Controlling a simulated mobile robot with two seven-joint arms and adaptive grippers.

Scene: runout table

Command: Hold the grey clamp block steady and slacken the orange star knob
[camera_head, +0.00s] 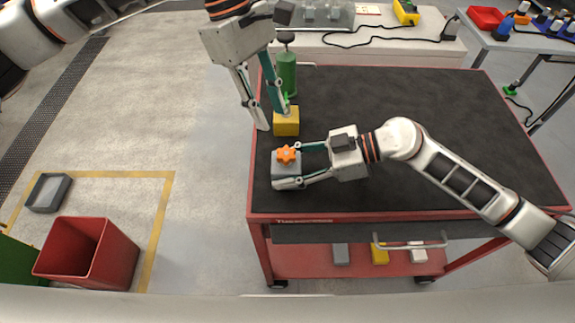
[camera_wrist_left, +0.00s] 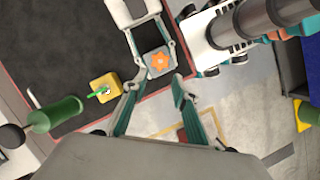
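The grey clamp block (camera_head: 288,171) sits near the left front corner of the dark cart top, with the orange star knob (camera_head: 286,154) on its upper face. My right gripper (camera_head: 288,166) has its fingers on opposite sides of the block and appears closed on it. The left wrist view also shows the block and knob (camera_wrist_left: 158,61) between those fingers. My left gripper (camera_head: 273,121) is open and empty, fingers pointing down, above and behind the block, apart from the knob. In the left wrist view its spread fingertips (camera_wrist_left: 158,84) lie just below the block.
A yellow block (camera_head: 287,124) with a green part stands close behind the clamp block, near my left fingers. A green cylinder (camera_head: 287,72) with a dark knob stands farther back. The dark cart top (camera_head: 430,110) is otherwise largely clear. A red bin (camera_head: 88,252) stands on the floor left.

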